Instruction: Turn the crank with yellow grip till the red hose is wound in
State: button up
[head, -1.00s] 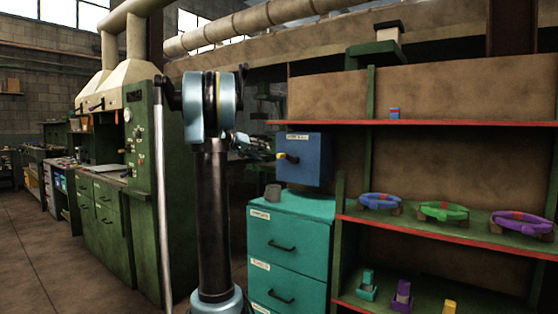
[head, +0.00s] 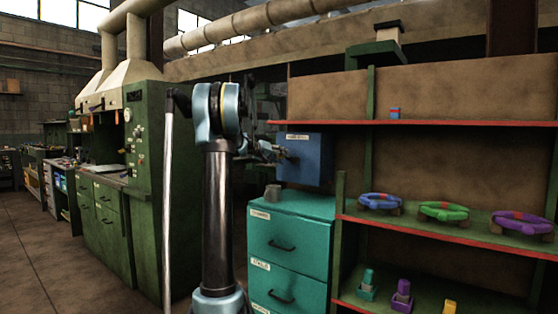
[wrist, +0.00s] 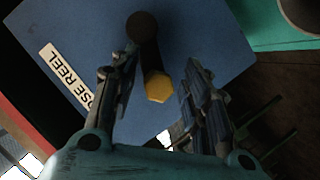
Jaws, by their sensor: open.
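The crank is a dark hub (wrist: 142,26) with a short dark arm leading to the yellow grip (wrist: 158,86). My gripper (wrist: 162,72) is open, with one finger on each side of the yellow grip. I cannot tell whether either finger touches it. In the head view my gripper (head: 275,152) is at the box's left face and covers the grip. No red hose can be made out.
To the right, green shelves with red edges (head: 430,232) hold coloured rings and small blocks. A green machine (head: 155,200) stands left.

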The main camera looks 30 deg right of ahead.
grip_shut()
jog(key=shift+r, duration=0.1)
jog(key=shift+s+d+r+m+t+y, duration=0.1)
jog(key=shift+s+r+m+t+y, duration=0.2)
jog(key=shift+m, duration=0.25)
jog(key=shift+s+d+r+m+t+y, duration=0.15)
jog(key=shift+r+m+t, duration=0.2)
jog(key=shift+m, duration=0.2)
jog(key=shift+s+d+r+m+t+y, duration=0.3)
jog(key=shift+s+m+t, duration=0.4)
jog(key=shift+m, duration=0.45)
jog(key=shift+s+d+r+m+t+y, duration=0.25)
jog(key=shift+s+r+m+t, duration=0.2)
jog(key=shift+s+m+t, duration=0.55)
jog(key=shift+s+d+r+m+t+y, duration=0.2)
jog(key=shift+s+r+m+t+y, duration=0.2)
jog(key=shift+m, duration=0.95)
